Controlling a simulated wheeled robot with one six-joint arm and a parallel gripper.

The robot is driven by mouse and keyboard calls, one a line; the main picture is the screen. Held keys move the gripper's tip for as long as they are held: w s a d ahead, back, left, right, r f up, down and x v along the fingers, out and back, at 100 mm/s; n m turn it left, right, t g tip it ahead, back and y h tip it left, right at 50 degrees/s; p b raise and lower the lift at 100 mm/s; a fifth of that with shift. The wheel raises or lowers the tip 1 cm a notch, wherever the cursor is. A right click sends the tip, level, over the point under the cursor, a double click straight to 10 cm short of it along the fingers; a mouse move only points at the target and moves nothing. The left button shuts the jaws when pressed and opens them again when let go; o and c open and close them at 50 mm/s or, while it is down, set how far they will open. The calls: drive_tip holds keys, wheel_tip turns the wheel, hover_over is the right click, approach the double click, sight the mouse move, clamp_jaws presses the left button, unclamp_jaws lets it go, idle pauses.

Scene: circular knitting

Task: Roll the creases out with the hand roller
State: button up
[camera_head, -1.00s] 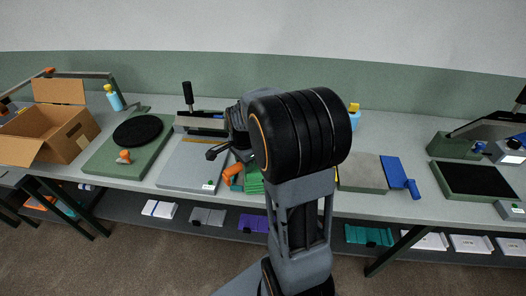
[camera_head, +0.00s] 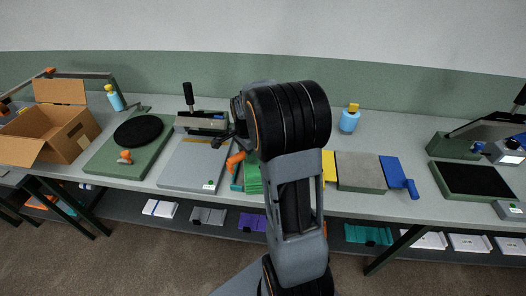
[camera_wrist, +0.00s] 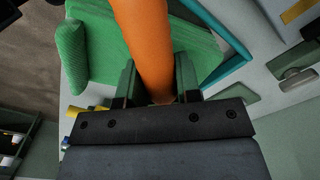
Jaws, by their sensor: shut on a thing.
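My gripper (camera_wrist: 156,85) is shut on an orange cylinder (camera_wrist: 146,40), which looks like part of the hand roller. The orange piece (camera_head: 235,162) also shows beside my arm in the head view. Ribbed green fabric (camera_wrist: 182,45) lies under and beside the orange piece in the wrist view, with a rounded green ribbed strip (camera_wrist: 72,55) at its left. The green fabric shows in the head view (camera_head: 253,182), partly hidden behind my arm. A teal edge (camera_wrist: 222,72) borders the fabric. I cannot tell whether the roller touches the fabric.
A grey plate (camera_head: 193,168) with a black-handled press lies left of the fabric. A grey-topped block (camera_head: 360,172) and a blue tool (camera_head: 397,174) lie to the right. A blue bottle (camera_head: 349,121) stands behind. An open cardboard box (camera_head: 62,142) stands far left.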

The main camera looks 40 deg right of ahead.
drive_tip(key=shift+w+d, duration=0.35)
drive_tip(key=shift+w, duration=0.05)
drive_tip(key=shift+s+a, duration=0.15)
drive_tip(key=shift+s+a, duration=1.6)
drive_tip(key=shift+s, duration=0.15)
drive_tip(key=shift+s+a+b, duration=0.3)
drive_tip(key=shift+s, duration=0.1)
